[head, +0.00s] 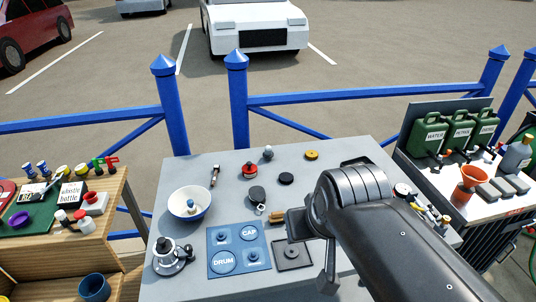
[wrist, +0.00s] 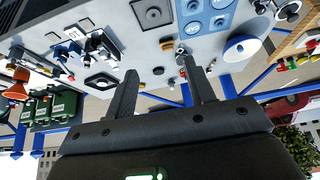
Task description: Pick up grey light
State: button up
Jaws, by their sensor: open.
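A small grey domed piece on a dark base (head: 268,153), which looks like the grey light, stands near the back edge of the grey table in the head view. A similar red-topped piece (head: 249,170) is just in front of it, to the left. I cannot make out the grey piece in the wrist view; a finger may hide it. My gripper (wrist: 163,92) is open and empty in the wrist view, its fingers apart above the table.
The grey table (head: 225,172) also holds a white bowl (head: 189,204), a blue tray (head: 240,264), a black disc (head: 286,179), a yellow disc (head: 311,155) and a dark oval piece (head: 257,195). A blue railing (head: 300,97) runs behind. Green cans (head: 428,135) stand at right.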

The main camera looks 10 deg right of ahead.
jog(key=shift+o, duration=0.9)
